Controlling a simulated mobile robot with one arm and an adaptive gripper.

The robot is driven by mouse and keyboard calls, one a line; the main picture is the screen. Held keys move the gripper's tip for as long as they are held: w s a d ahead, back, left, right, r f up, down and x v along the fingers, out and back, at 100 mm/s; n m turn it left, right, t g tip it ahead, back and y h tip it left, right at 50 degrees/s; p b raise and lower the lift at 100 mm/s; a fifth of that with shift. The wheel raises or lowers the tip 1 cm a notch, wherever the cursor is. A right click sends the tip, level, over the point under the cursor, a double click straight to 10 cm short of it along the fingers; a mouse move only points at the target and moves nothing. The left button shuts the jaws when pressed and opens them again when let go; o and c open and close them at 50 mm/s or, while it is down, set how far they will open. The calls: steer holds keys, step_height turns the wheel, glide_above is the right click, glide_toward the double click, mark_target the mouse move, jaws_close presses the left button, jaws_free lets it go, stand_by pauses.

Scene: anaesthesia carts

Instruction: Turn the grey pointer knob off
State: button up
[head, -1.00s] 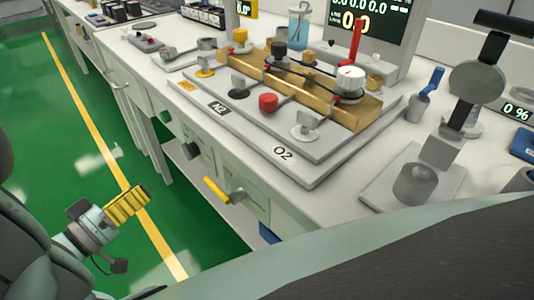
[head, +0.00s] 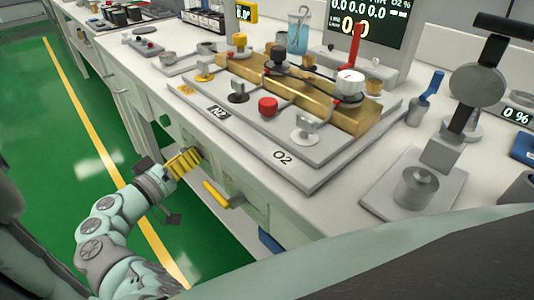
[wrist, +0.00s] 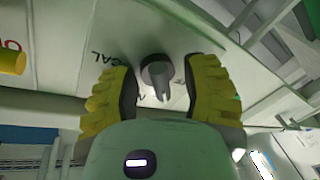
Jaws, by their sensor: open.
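The grey pointer knob (wrist: 158,72) sticks out of the pale front panel of the cart (wrist: 70,50) in the wrist view. Its pointer ridge faces the bottom of the picture. My gripper (head: 187,160) has yellow ribbed fingers and is at the cart's front panel in the head view, where it largely covers the knob. In the wrist view the open fingers stand to the left and right of the knob, with a gap on each side. I see no contact with it.
A yellow handle (head: 216,194) sticks out of the front panel, right of my gripper. The worktop above holds a brass block (head: 300,92) with valves and knobs. Green floor is clear at left.

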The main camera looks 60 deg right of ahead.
steer(key=shift+d, duration=0.1)
steer(key=shift+s, duration=0.1)
steer(key=c, duration=0.8)
steer(key=shift+f, duration=0.15)
steer(key=shift+a, duration=0.2)
